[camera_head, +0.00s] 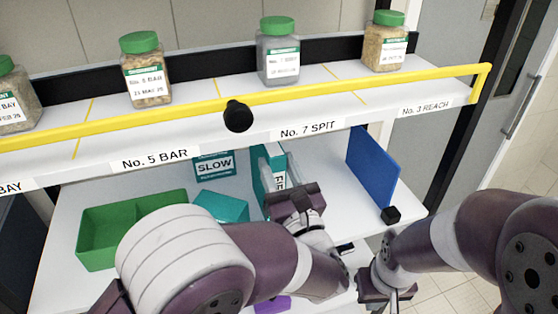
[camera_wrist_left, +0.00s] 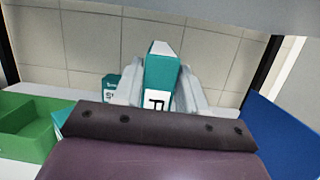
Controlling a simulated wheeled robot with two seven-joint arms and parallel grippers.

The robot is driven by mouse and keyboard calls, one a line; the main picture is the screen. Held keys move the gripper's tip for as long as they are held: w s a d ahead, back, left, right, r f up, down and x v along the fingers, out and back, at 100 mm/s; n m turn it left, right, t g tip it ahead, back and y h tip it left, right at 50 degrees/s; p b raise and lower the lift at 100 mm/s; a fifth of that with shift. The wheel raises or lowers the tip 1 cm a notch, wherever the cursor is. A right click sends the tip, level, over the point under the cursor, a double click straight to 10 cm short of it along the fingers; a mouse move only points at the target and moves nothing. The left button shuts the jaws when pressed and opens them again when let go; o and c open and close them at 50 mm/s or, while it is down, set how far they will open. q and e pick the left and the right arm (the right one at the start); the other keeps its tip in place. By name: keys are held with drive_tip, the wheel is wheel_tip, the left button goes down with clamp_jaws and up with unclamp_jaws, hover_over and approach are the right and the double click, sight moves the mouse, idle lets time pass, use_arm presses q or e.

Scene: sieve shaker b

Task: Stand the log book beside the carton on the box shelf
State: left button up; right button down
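The log book (camera_head: 262,168), teal with a white label partly reading "FIE", stands upright on the lower shelf (camera_head: 325,165). It also shows in the left wrist view (camera_wrist_left: 160,75), between the two fingers. My left gripper (camera_head: 285,178) appears shut on it, one finger along each side. A teal carton marked "SLOW" (camera_head: 214,167) stands left of the book, a little apart; part of it shows in the wrist view (camera_wrist_left: 109,88). The book's lower part is hidden by the gripper. My right gripper (camera_head: 385,290) hangs low at the front right; its fingers are unclear.
A green divided tray (camera_head: 95,245) and a teal open box (camera_head: 222,207) sit to the left. A blue upright panel (camera_head: 372,170) stands to the right. Above, a yellow rail (camera_head: 390,88) fronts a shelf with jars. Clear shelf lies between book and panel.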

use_arm(q)
drive_tip(key=o, duration=0.4)
drive_tip(key=shift+s+a+r, duration=0.1)
drive_tip(key=shift+s+r, duration=0.05)
drive_tip(key=shift+s, duration=0.3)
drive_tip(key=shift+s+a+r, duration=0.1)
drive_tip(key=shift+s, duration=0.35)
drive_tip(key=shift+c, duration=0.2)
drive_tip(key=shift+w+d+f, duration=0.2)
drive_tip(key=shift+f, duration=0.05)
drive_tip(key=shift+s+d+f+b, duration=0.25)
drive_tip(key=shift+s+f+b, duration=0.1)
drive_tip(key=shift+s+b, duration=0.25)
drive_tip(key=shift+s+d+f+b, duration=0.25)
drive_tip(key=shift+s+f+b, duration=0.15)
drive_tip(key=shift+b, duration=0.25)
drive_tip(key=r+b+v, duration=0.1)
drive_tip(key=b+v, duration=0.3)
drive_tip(key=v, duration=0.5)
drive_tip(key=shift+s, duration=0.15)
use_arm(e)
wheel_tip(320, 180, down, 6)
drive_tip(key=shift+s+f, duration=0.2)
drive_tip(key=shift+s, duration=0.25)
use_arm(q)
drive_tip(key=shift+s+a, duration=0.1)
drive_tip(key=shift+a, duration=0.05)
use_arm(e)
drive_tip(key=shift+s+a, duration=0.1)
